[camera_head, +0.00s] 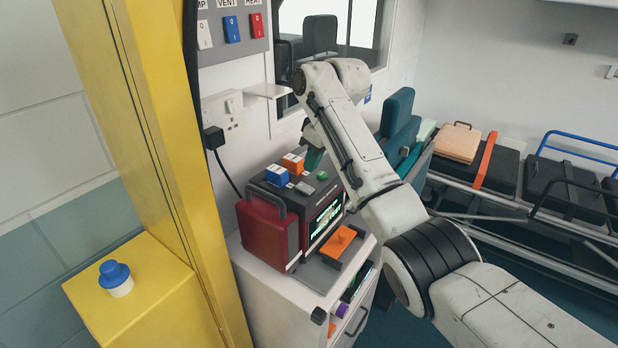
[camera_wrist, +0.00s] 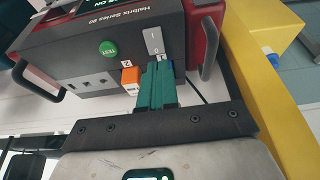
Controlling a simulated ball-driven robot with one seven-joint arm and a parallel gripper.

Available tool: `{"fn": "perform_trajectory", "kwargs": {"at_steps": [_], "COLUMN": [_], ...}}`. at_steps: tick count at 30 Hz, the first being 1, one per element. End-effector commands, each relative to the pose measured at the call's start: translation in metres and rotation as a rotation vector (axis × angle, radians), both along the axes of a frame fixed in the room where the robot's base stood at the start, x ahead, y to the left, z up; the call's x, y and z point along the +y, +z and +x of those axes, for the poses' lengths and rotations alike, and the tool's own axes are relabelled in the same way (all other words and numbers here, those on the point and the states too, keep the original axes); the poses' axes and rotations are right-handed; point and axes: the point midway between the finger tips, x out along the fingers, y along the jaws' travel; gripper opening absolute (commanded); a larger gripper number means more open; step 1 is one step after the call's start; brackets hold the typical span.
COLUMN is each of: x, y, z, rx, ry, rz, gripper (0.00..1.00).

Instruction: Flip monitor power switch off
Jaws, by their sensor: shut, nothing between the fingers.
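The monitor (camera_head: 286,215) is a dark box with red end pouches, standing on a white cabinet. Its screen (camera_head: 326,222) is lit with green traces. In the wrist view, the monitor's top (camera_wrist: 120,50) has a grey rocker switch (camera_wrist: 154,40) marked I and 0; the 0 end is nearer my fingers. I cannot tell which end is pressed. My gripper's teal fingers (camera_wrist: 158,68) are shut and empty, just short of or at the 0 end; contact is unclear. In the head view my gripper (camera_head: 314,158) is over the monitor's back part, partly hidden by my arm.
An orange block (camera_head: 292,162) and a blue block (camera_head: 277,174) sit on top, near a green TEST button (camera_wrist: 108,48). A yellow post (camera_head: 160,150) and yellow box (camera_head: 140,295) stand left. A wall shelf (camera_head: 268,91) is close to my arm. A stretcher (camera_head: 500,185) stands right.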

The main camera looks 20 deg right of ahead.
Motion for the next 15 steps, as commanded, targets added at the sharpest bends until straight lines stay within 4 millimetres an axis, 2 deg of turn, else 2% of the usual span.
{"fn": "perform_trajectory", "kwargs": {"at_steps": [9, 15], "x": [-0.012, -0.015], "y": [0.058, 0.072], "z": [-0.017, -0.021], "rx": [-0.003, -0.002], "ry": [0.001, 0.001], "rz": [0.001, 0.000], "gripper": [0.00, 0.00]}}
